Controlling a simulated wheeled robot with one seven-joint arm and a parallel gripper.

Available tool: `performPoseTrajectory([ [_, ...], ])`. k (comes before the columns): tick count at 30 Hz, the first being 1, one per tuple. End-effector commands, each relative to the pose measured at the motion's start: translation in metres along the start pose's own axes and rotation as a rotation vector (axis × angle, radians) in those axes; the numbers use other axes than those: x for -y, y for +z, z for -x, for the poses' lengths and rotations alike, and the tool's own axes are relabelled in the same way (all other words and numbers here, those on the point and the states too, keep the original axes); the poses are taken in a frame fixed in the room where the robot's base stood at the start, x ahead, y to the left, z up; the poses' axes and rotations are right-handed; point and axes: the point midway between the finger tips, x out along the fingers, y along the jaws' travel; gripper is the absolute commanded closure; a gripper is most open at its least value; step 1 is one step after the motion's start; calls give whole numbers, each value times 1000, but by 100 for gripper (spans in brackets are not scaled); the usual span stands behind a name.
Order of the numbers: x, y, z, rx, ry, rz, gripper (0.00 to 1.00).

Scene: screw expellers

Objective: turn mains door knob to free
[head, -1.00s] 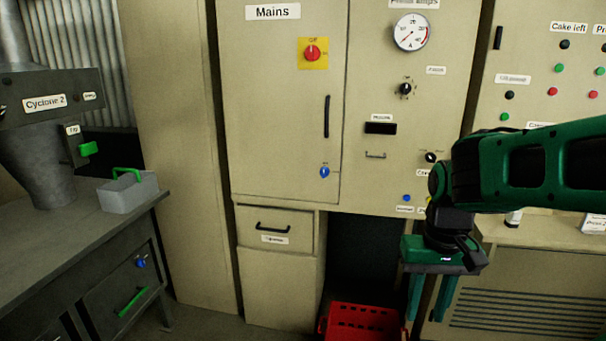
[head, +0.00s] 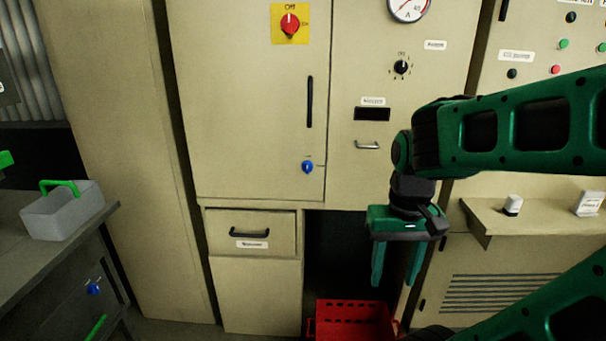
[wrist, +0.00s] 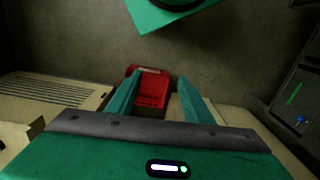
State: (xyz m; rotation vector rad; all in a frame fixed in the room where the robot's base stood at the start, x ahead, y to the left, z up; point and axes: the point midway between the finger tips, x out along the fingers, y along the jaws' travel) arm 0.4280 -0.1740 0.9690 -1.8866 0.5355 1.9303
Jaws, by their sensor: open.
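The mains door (head: 240,110) is a beige cabinet door, shut, in the middle of the head view. Its blue knob (head: 307,167) sits low near the door's right edge, below a black vertical handle (head: 310,102). A red rotary switch (head: 290,24) on a yellow plate is high on the same door. My gripper (head: 397,278) hangs pointing down, to the right of and lower than the blue knob, apart from it. Its fingers are open and empty. In the wrist view my gripper (wrist: 153,100) shows its two fingers spread, and the knob is not seen there.
A red crate (head: 352,306) stands on the floor below the cabinet; it also shows between the fingers in the wrist view (wrist: 150,90). A drawer (head: 250,232) is under the door. A grey bench with a grey green-handled box (head: 62,212) is left. A small shelf (head: 530,220) is right.

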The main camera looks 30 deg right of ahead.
Motion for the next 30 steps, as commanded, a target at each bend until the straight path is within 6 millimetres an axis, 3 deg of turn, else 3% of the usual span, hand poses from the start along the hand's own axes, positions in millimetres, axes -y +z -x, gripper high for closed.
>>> performPoseTrajectory([
  [2,-5,4,2,-14,-1,9,52],
  [5,-8,-12,-7,-23,24,52,52],
  [15,-25,-108,-62,-101,307,401,52],
  [19,-32,-146,-75,-128,471,581,52],
  [26,-32,-213,-75,-162,818,945,52],
  [30,-14,-253,-60,-170,1062,1192,52],
])
